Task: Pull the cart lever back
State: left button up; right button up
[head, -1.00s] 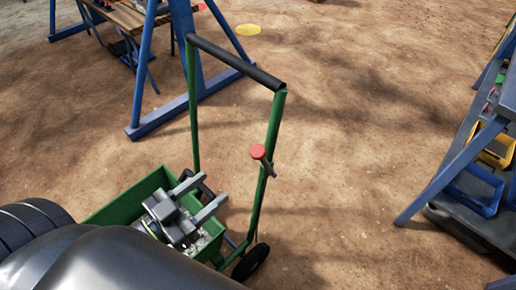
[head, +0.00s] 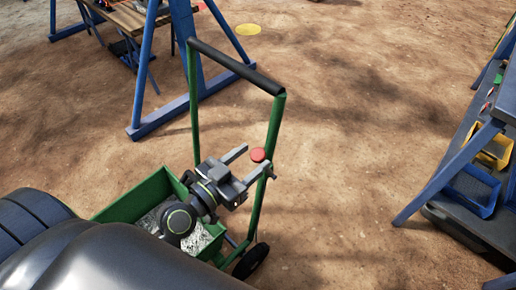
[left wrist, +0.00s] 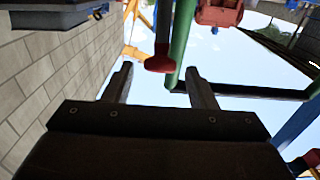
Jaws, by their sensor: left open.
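The green cart (head: 127,198) stands on the dirt, with an upright green frame and a black handle bar (head: 236,66). Its lever, with a red knob (head: 258,155), is on the right post. My left gripper (head: 255,157) is open above the cart's bin, its fingers pointing toward the lever. In the left wrist view the red knob (left wrist: 160,64) appears in the gap between the two fingertips (left wrist: 157,70); I cannot tell whether it is at their depth. Nothing is gripped. My right gripper is not in view.
Grey gravelly material (head: 152,222) lies in the cart's bin below my gripper. A blue frame (head: 144,75) stands behind the cart. A rack with blue and yellow bins (head: 470,190) is at the right. Open dirt (head: 350,150) lies between.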

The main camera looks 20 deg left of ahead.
pick_arm(q)
jog(key=shift+x, duration=1.5)
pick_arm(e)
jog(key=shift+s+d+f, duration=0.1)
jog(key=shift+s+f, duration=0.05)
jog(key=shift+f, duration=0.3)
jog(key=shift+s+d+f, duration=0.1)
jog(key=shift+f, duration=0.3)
pick_arm(q)
grip_shut()
